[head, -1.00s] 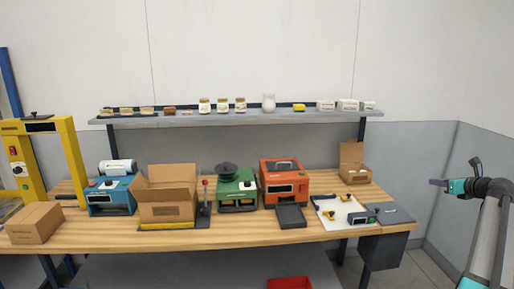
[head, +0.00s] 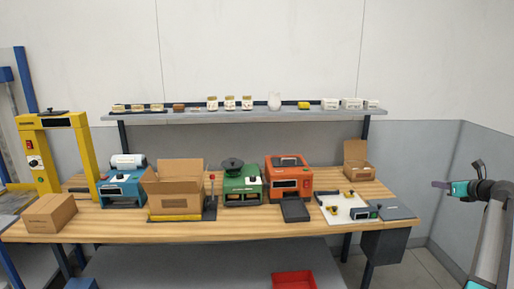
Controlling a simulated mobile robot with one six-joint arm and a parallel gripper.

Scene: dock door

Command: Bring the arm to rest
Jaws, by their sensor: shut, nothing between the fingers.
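My gripper (head: 441,185) is at the right side of the head view, to the right of the workbench and apart from it. It points left, and its fingers look closed with nothing between them. My arm comes up from the lower right corner behind it. The gripper touches nothing that I can see.
The wooden workbench (head: 250,228) carries a closed carton (head: 49,217), an open carton (head: 174,190), and blue (head: 122,190), green (head: 242,188) and orange (head: 288,182) machines. A shelf (head: 240,117) with jars hangs above. A grey wall (head: 475,160) stands behind my gripper.

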